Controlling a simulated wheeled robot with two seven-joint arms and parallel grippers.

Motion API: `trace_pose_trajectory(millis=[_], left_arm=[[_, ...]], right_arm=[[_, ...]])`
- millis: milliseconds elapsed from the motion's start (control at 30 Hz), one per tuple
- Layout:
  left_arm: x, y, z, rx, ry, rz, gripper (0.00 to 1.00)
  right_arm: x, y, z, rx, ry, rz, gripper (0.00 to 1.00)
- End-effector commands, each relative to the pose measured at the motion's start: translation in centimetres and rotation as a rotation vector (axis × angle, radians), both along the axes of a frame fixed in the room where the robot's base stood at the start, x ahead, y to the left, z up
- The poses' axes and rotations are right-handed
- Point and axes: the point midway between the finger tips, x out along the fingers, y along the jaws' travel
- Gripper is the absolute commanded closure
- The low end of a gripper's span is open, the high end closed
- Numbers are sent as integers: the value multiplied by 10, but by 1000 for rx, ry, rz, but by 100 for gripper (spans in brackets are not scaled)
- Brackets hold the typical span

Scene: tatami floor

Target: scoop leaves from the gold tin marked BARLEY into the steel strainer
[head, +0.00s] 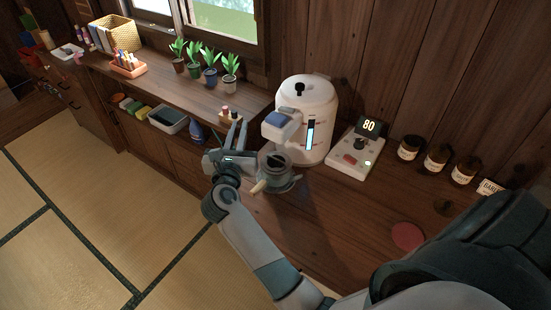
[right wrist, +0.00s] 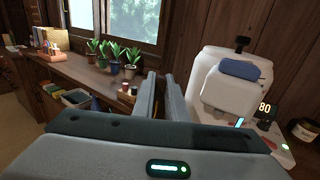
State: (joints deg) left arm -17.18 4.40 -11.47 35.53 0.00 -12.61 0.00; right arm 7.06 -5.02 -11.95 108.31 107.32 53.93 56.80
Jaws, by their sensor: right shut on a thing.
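In the head view, a label reading roughly "BARL" (head: 490,187) shows at the right edge, partly covered by my arm; the gold of its tin cannot be made out. A grey round vessel (head: 277,180) with a pale stubby handle stands below the white dispenser; I cannot tell whether the steel strainer is part of it. My right gripper (head: 237,132) is just left of this vessel, its fingers pointing towards the back. In the right wrist view its fingers (right wrist: 158,98) stand close together; what they hold cannot be made out. My left gripper is out of view.
A white dispenser (head: 318,125) and a control box reading 80 (head: 357,153) stand behind the vessel. Brown labelled jars (head: 436,159) line the back wall. Potted plants (head: 210,75) stand left. A red disc (head: 407,236) lies on the counter, with bare wood around it.

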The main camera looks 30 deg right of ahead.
Motion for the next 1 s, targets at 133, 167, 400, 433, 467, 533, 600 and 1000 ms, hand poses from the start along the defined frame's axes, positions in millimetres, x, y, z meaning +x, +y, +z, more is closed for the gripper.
trace_pose_trajectory(millis=[133, 167, 400, 433, 467, 533, 600, 1000], left_arm=[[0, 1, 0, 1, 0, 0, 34], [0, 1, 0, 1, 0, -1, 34], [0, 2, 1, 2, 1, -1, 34], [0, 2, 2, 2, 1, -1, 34], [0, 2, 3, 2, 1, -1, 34], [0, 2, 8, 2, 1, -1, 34], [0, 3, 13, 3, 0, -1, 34], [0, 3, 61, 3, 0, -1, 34]], right_arm=[[4, 0, 0, -1, -1, -14, 100], [4, 0, 0, -1, -1, -14, 100], [4, 0, 1, 0, -1, -13, 100], [4, -1, 2, 2, -3, -13, 100], [3, -1, 4, 5, -5, -13, 100], [2, -3, 10, 15, -13, -13, 100], [-1, -6, 18, 29, -24, -14, 100], [-21, -32, 90, 165, -135, -13, 100]])
